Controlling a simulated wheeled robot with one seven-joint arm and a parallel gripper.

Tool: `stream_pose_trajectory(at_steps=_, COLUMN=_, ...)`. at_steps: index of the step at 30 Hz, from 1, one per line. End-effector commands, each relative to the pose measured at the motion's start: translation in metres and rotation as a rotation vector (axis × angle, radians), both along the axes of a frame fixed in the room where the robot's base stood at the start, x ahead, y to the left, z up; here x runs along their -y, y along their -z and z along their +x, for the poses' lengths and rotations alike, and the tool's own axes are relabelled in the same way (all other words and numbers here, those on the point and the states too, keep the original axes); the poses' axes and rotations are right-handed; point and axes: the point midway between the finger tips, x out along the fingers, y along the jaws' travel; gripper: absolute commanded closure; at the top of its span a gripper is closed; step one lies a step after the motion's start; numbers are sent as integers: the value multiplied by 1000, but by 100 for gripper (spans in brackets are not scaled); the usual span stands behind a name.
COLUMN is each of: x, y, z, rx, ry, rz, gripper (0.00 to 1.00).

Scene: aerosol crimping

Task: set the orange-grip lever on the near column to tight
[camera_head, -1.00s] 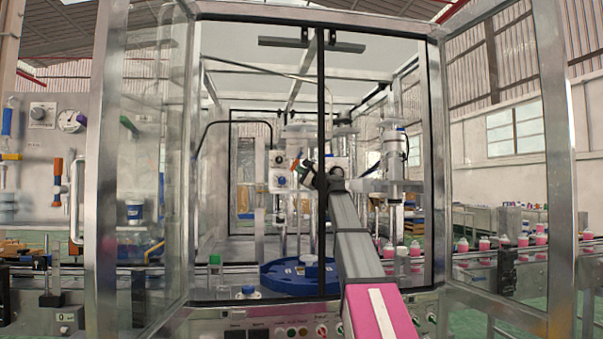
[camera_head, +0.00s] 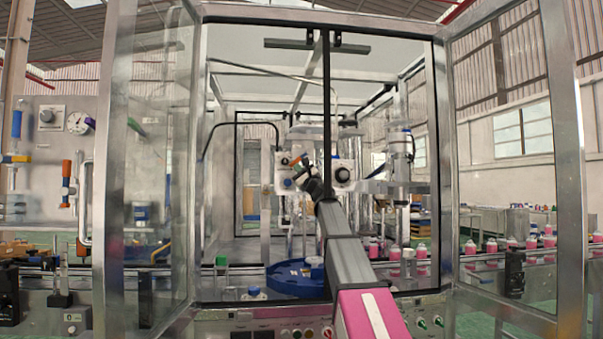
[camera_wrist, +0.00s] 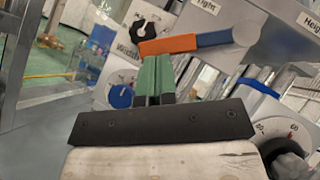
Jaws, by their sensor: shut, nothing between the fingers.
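The orange-grip lever (camera_wrist: 168,45) lies nearly level across the upper middle of the wrist view, its orange end to the left and a blue part to the right. A "Tight" label (camera_wrist: 207,6) shows above it. My gripper (camera_wrist: 154,62) is shut, with its green fingers together and nothing between them. The fingertips are just below the orange grip in the picture; I cannot tell whether they touch it. In the head view my gripper (camera_head: 305,181) is at the near column inside the machine frame, where the lever is small and partly hidden.
A blue knob (camera_wrist: 120,96) and a black knob (camera_wrist: 145,32) are left of the fingers. A numbered dial (camera_wrist: 280,135) is at lower right. A blue turntable (camera_head: 290,280) stands below my arm. Open glass doors (camera_head: 510,150) flank the machine opening.

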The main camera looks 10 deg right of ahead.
Motion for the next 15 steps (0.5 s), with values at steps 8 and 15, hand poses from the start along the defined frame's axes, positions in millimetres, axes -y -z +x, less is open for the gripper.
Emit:
stream_pose_trajectory(at_steps=8, x=-11, y=-8, z=0, rx=0, ry=-1, rz=-5, gripper=100)
stream_pose_trajectory(at_steps=15, x=-23, y=-21, z=0, rx=2, ry=-1, rz=-6, gripper=100)
